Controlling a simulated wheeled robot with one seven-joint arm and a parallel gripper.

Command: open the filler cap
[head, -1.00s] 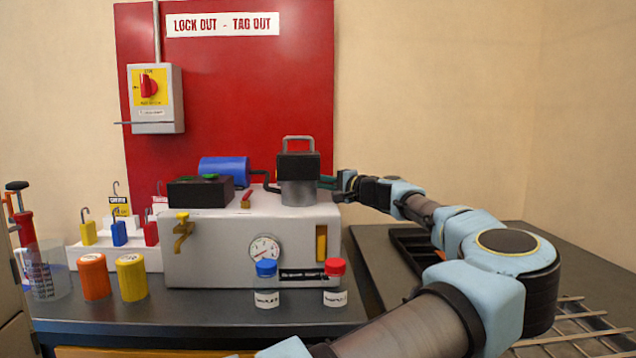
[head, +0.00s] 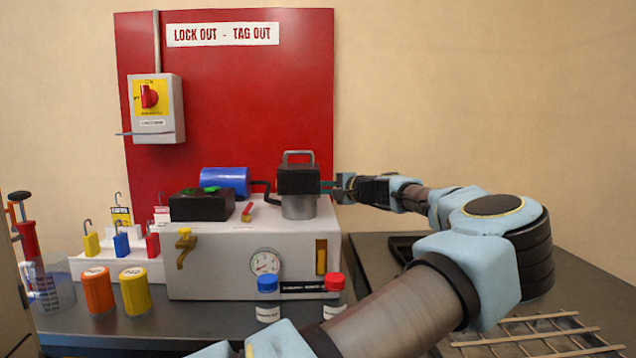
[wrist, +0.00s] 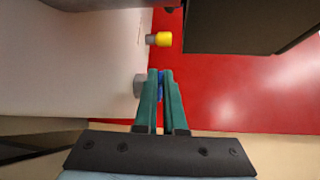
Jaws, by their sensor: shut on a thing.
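In the wrist view, my gripper (wrist: 160,78) has its two green fingers close together around a small blue cap (wrist: 161,86). Only a thin strip of the blue shows between the fingers. A grey hex fitting (wrist: 139,85) is just left of it, on the white tank (wrist: 75,65). A second fitting with a yellow cap (wrist: 163,40) stands apart, beyond the fingertips. I cannot tell from any label which cap is the filler cap. In the head view, my gripper (head: 328,187) is at the tank's back right, partly hidden by the black block; the caps are hidden there.
The black block (head: 298,180) on a grey cylinder stands close left of my gripper. A blue motor (head: 225,182) and black box (head: 202,205) are on the white tank (head: 210,262). Bottles with blue (head: 267,284) and red (head: 334,281) lids stand in front.

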